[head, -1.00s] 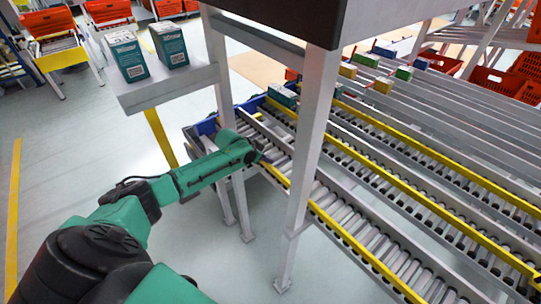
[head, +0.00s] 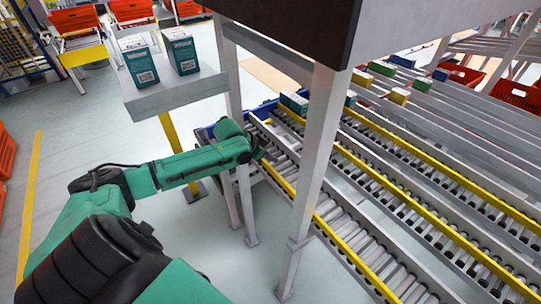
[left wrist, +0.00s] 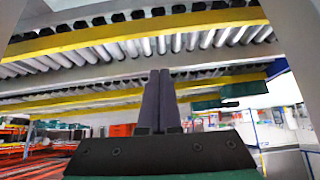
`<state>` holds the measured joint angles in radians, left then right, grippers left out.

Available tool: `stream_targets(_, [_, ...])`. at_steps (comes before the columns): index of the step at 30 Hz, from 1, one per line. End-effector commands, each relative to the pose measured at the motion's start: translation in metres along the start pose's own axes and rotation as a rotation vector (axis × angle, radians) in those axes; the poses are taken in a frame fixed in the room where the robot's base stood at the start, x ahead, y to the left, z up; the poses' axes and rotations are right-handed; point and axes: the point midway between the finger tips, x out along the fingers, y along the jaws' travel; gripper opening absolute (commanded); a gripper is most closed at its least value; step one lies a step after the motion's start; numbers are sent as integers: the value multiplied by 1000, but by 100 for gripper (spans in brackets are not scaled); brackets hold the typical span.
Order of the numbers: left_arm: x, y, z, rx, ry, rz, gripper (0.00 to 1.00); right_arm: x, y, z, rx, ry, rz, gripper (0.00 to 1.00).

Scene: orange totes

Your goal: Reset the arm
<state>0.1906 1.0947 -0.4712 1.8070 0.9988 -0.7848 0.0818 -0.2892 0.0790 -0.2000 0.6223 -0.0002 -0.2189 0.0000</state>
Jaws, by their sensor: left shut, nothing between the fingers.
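My left arm (head: 185,167) is green and black and reaches in from the lower left of the head view. Its gripper (head: 266,156) is at the near yellow rail of the roller rack, by the grey post, and its fingers are mostly hidden there. In the left wrist view the two dark fingers (left wrist: 160,80) are pressed together with nothing between them. Rollers and yellow rails show beyond and above them. My right gripper is not in view.
The roller rack (head: 345,220) with yellow rails fills the right side. A grey post (head: 314,165) stands close to the gripper. Two teal-and-white boxes (head: 140,62) (head: 181,51) stand on a small stand (head: 175,95).

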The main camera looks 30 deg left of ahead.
Motion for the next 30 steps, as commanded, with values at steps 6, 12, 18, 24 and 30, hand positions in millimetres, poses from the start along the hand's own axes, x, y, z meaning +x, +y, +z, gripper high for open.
stream_targets(6, [-15, 1, 0, 1, 1, 1, 0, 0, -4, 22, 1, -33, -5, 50])
stream_targets(12, [-15, 1, -1, 1, 2, 1, 0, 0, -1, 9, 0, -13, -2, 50])
stream_targets(18, [-15, 1, -1, 1, 2, 1, 0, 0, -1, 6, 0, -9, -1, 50])
stream_targets(24, [10, -18, 24, -54, 10, -44, 0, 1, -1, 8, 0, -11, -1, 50])
stream_targets(30, [80, -45, 165, -175, -72, -194, 0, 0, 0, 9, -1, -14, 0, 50])
